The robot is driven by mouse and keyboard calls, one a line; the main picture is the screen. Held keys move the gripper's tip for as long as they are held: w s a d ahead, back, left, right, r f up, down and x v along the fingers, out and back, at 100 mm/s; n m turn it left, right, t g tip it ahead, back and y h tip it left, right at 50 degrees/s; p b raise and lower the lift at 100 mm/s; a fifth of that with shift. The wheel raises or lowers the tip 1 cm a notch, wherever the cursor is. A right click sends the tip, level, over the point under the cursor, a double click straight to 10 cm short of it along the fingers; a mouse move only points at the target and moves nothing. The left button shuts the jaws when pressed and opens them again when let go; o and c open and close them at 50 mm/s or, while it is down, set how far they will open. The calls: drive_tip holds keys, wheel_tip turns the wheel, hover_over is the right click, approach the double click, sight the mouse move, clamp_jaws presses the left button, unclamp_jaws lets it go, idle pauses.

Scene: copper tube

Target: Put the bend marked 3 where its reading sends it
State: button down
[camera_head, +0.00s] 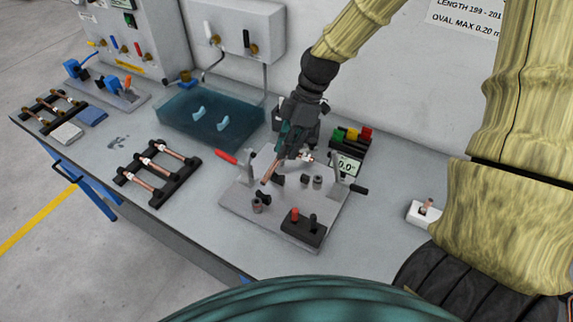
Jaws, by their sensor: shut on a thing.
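My gripper (285,156) is shut on a copper tube piece (269,175) over the grey fixture plate (238,200). The piece slants down to the lower left from the jaws, which hide part of it. I cannot tell whether it touches the fixture or is bent, and no number on it is legible. A display (346,165) behind the plate reads about 0.0. A black rack (126,177) at the left holds several copper pieces with white bands (146,162); their marks are too small to read. Another dark rack (44,104) with copper pieces stands at the far left.
Green, yellow and red blocks (352,135) stand behind the plate. A red-handled clamp (226,157), posts and a button box (303,227) crowd it. A blue translucent tray (180,128) lies behind left. A white block (421,214) sits right. The front-left bench is clear.

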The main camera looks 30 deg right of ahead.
wheel_tip(320, 180, down, 2)
drive_tip(key=shift+w+f, duration=0.15)
drive_tip(key=shift+s+f+p, duration=0.2)
drive_tip(key=shift+f+p, duration=0.2)
drive_tip(key=shift+f, duration=0.15)
drive_tip(key=shift+w+f+p, duration=0.15)
drive_tip(key=shift+f+p, duration=0.55)
drive_tip(key=shift+f, duration=0.8)
drive_tip(key=c, duration=1.4)
unclamp_jaws()
drive_tip(key=shift+c, duration=0.2)
drive_tip(key=shift+f, duration=0.1)
